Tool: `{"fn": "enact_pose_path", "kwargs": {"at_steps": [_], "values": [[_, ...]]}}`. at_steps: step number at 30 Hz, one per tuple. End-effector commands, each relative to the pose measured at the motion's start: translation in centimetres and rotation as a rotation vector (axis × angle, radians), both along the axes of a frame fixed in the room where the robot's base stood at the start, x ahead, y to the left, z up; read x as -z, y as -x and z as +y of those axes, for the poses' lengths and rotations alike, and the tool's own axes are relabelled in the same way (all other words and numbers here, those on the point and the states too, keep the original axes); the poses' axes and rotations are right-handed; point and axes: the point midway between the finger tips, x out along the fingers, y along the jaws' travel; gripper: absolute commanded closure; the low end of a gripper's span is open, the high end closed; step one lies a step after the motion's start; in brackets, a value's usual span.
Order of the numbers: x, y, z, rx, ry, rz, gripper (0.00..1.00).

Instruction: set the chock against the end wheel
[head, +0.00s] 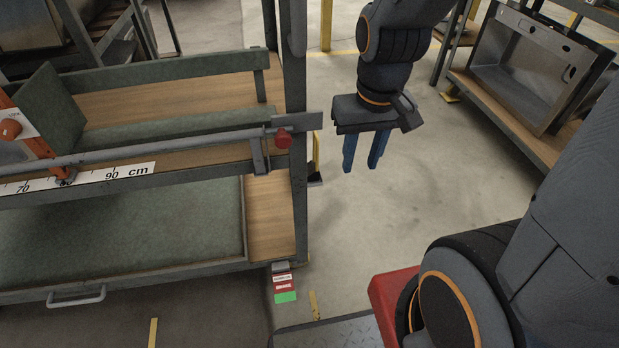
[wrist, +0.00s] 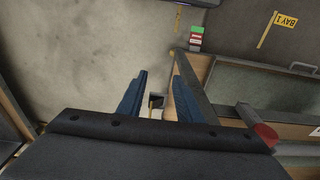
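My gripper (head: 361,168) hangs in the air to the right of the rack's end, with its two blue fingers pointing down. The fingers are apart with nothing held between them, as the wrist view also shows (wrist: 160,72). A small dark piece (head: 315,180) is low beside the rack's end post; it also shows between the fingers in the wrist view (wrist: 157,102), farther below. It is too small to tell whether it is the chock or part of a wheel. I cannot make out the end wheel in either view.
The rack (head: 299,210) has a red knob (head: 282,138) and a rail end projecting towards my gripper. A centimetre scale (head: 112,173) runs along it. Red, white and green labels (head: 285,288) sit at its lower corner. Another rack with a steel sink (head: 525,65) stands at right. Floor between is clear.

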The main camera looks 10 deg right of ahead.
Motion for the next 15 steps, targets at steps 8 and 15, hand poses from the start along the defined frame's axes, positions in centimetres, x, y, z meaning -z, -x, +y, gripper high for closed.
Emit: {"fn": "enact_pose_path", "kwargs": {"at_steps": [8, 15], "values": [[8.1, -3.5, -0.2, 0.001, 0.001, -0.047, 0.68], [13.7, -6.1, -0.2, 0.0, 0.002, -0.086, 0.68]]}}
